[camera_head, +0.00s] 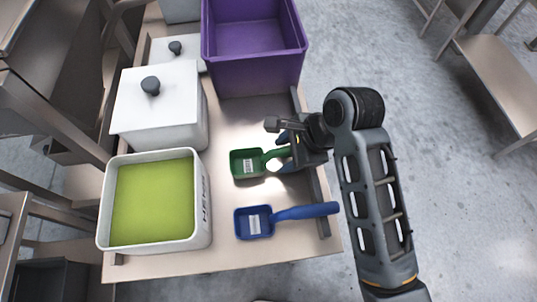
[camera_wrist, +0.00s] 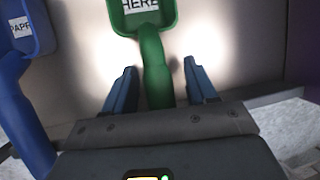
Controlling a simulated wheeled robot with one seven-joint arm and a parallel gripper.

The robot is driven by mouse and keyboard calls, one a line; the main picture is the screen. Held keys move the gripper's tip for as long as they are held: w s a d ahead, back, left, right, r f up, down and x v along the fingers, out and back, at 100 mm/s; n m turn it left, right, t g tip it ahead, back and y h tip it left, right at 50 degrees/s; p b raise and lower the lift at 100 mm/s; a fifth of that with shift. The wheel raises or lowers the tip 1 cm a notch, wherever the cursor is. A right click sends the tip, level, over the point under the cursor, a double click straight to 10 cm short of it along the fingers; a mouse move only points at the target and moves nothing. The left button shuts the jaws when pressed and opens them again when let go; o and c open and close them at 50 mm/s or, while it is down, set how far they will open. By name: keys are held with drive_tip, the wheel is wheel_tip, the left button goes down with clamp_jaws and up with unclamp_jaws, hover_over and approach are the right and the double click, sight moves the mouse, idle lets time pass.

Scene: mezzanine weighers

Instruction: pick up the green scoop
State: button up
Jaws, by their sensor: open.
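The green scoop (camera_head: 246,164) lies on the metal table, its bowl to the left and its handle pointing right toward my gripper. In the wrist view the scoop (camera_wrist: 153,60) has a white label in its bowl, and its handle runs down between the two fingers. My gripper (camera_wrist: 157,80) is open, with one blue finger on each side of the handle and a gap showing on both sides. In the head view my gripper (camera_head: 283,150) is over the handle end, partly hiding it. I cannot tell the height of the fingers relative to the handle.
A blue scoop (camera_head: 253,223) lies just nearer on the table, its handle pointing right. A white bin of green powder (camera_head: 206,225) and a lidded white box (camera_head: 140,105) stand at left. A purple crate (camera_head: 255,77) stands behind. A raised rim (camera_head: 318,190) edges the table's right side.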

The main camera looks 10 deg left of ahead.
drive_tip(key=c, duration=1.1)
clamp_jaws()
drive_tip(key=shift+r, duration=0.15)
